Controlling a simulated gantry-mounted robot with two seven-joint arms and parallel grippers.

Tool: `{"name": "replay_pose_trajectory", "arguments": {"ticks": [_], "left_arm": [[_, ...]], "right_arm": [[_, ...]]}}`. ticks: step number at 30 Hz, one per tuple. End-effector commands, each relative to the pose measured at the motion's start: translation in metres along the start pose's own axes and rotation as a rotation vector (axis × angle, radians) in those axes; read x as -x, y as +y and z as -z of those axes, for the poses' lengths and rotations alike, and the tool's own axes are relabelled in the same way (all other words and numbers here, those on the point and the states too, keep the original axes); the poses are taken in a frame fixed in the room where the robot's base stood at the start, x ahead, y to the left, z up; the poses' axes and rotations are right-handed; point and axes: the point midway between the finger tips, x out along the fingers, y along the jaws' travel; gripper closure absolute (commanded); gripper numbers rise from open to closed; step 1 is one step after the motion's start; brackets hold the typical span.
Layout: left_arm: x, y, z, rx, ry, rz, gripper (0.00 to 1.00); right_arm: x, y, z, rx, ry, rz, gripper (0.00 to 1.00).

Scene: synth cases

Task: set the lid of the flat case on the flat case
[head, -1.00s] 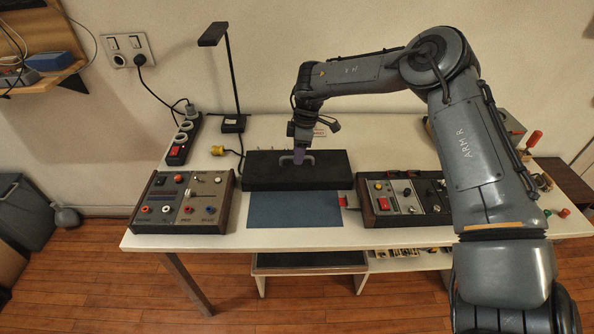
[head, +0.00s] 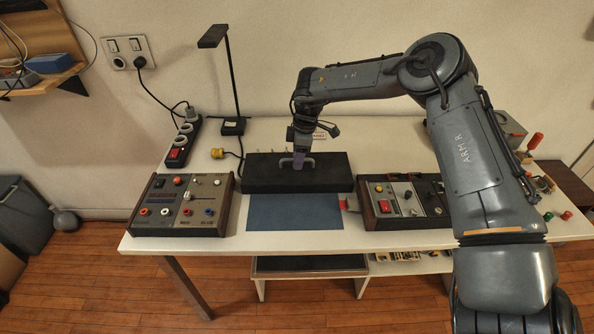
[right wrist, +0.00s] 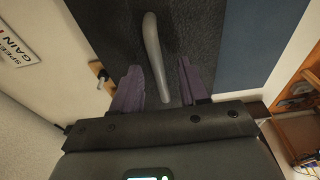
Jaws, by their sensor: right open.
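The black lid (head: 265,173) lies level at the middle of the table, with a grey bar handle on top (head: 310,158). It covers what is under it, so I cannot tell the flat case's body apart from the lid. My right gripper (head: 298,164) points down at the handle from above. In the right wrist view its purple fingers (right wrist: 160,88) are apart, one on each side of the handle (right wrist: 153,50), and the gripper is open. My left gripper is not in view.
A blue mat (head: 293,212) lies in front of the lid. A wood-sided control box (head: 182,205) stands at the left, another (head: 390,203) at the right. A lamp (head: 232,125) and a power strip (head: 182,143) are behind left. The front table edge is near.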

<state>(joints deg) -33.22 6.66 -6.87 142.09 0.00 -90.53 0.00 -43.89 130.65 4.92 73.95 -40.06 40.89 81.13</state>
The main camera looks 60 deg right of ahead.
Motion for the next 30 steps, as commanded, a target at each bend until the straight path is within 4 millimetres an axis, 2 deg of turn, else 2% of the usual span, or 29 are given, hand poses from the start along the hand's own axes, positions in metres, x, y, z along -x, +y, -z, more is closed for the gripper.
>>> {"name": "replay_pose_trajectory", "arguments": {"ticks": [8,15,17,30], "left_arm": [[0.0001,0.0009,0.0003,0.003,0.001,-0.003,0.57],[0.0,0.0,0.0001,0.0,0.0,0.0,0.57],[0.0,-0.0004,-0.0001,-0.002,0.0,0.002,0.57],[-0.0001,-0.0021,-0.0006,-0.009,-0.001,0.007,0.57]], "right_arm": [[0.0,0.0001,-0.0001,0.0,0.0,0.0,0.56],[-0.0001,0.0001,-0.0002,0.0,0.0,0.0,0.93],[-0.0001,0.0,-0.0002,0.0,0.0,0.0,1.0],[-0.0001,0.0,-0.0002,0.0,-0.001,0.0,1.0]]}}
